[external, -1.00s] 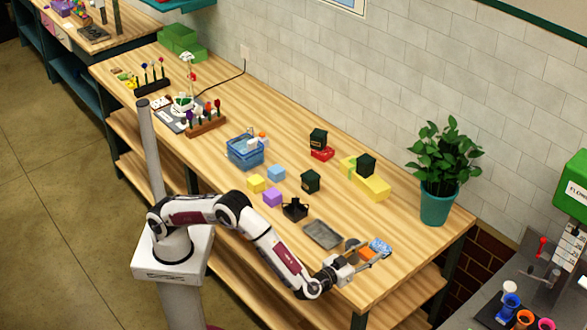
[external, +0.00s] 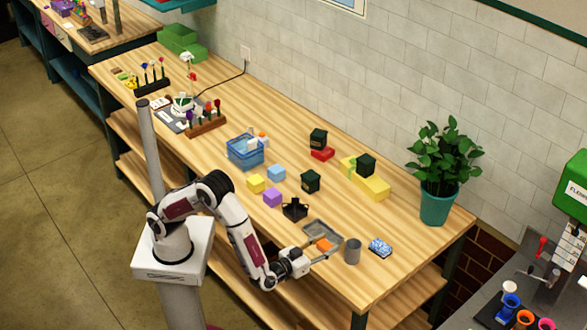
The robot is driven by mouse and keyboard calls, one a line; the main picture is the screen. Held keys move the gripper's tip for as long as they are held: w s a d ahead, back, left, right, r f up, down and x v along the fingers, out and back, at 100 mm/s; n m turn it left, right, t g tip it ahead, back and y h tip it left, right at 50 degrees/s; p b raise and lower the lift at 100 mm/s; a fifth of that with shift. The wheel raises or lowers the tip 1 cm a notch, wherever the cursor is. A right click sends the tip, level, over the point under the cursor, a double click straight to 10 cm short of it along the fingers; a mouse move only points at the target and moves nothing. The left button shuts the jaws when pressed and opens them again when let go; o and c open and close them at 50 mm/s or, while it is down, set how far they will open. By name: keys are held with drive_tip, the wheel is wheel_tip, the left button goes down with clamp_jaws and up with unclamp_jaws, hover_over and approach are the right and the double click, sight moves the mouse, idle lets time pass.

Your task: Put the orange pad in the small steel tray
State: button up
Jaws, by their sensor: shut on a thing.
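The orange pad (external: 323,244) is held in my gripper (external: 328,249), which is shut on it. The pad appears over the near part of the small steel tray (external: 318,225), a shallow grey rectangle on the bench near its front edge. I cannot tell whether the pad touches the tray floor or is slightly above it. The fingers reach in from the lower left and cover part of the tray's near side.
A grey cup (external: 352,251) stands just right of the tray, with a blue patterned pad (external: 380,247) beyond it. A black holder (external: 295,209) and a purple block (external: 272,198) sit to the left. Bare wood lies behind the tray.

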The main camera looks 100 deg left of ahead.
sight(323, 231)
drive_tip(key=s+a+f, duration=0.1)
drive_tip(key=s+a, duration=0.5)
drive_tip(key=s, duration=0.5)
drive_tip(key=shift+a+f+y, duration=0.2)
drive_tip(key=shift+a+y, duration=0.1)
drive_tip(key=shift+a, duration=0.05)
drive_tip(key=shift+a, duration=0.1)
drive_tip(key=shift+w+a+f, duration=0.85)
drive_tip(key=shift+w+a, duration=0.3)
drive_tip(key=shift+w+a+f, duration=0.9)
drive_tip(key=shift+w+a, duration=0.25)
drive_tip(key=shift+w, duration=0.05)
drive_tip(key=shift+w+a+f, duration=0.85)
drive_tip(key=shift+w+a, duration=0.3)
drive_tip(key=shift+w+a+f, duration=0.95)
drive_tip(key=shift+w+a, duration=0.1)
drive_tip(key=shift+a, duration=0.05)
drive_tip(key=shift+w+a+f, duration=0.3)
drive_tip(key=shift+w+f, duration=0.05)
drive_tip(key=shift+f, duration=0.1)
drive_tip(key=shift+f, duration=0.15)
